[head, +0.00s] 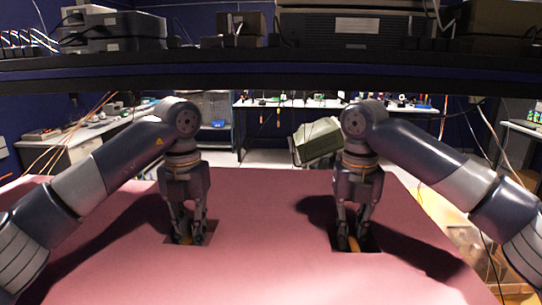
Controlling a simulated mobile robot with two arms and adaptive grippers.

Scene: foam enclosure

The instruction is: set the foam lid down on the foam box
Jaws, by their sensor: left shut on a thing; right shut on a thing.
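The foam lid (270,230) is a wide, flat, dull-pink sheet that fills the lower middle of the head view. It has two dark rectangular cutouts, each with a yellowish-orange grip piece partly showing. My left gripper (187,236) points down into the left cutout and is shut on the lid's grip piece there. My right gripper (353,238) points down into the right cutout and is shut on the other grip piece. The foam box cannot be made out; whatever lies under the lid is hidden, so I cannot tell whether the lid touches it.
A dark shelf (270,72) with electronic equipment crosses the top of the view. Behind the lid are a workbench (285,103) with small items and a tilted greenish case (318,140). Loose cables hang at the right, and clutter shows below the lid's right edge.

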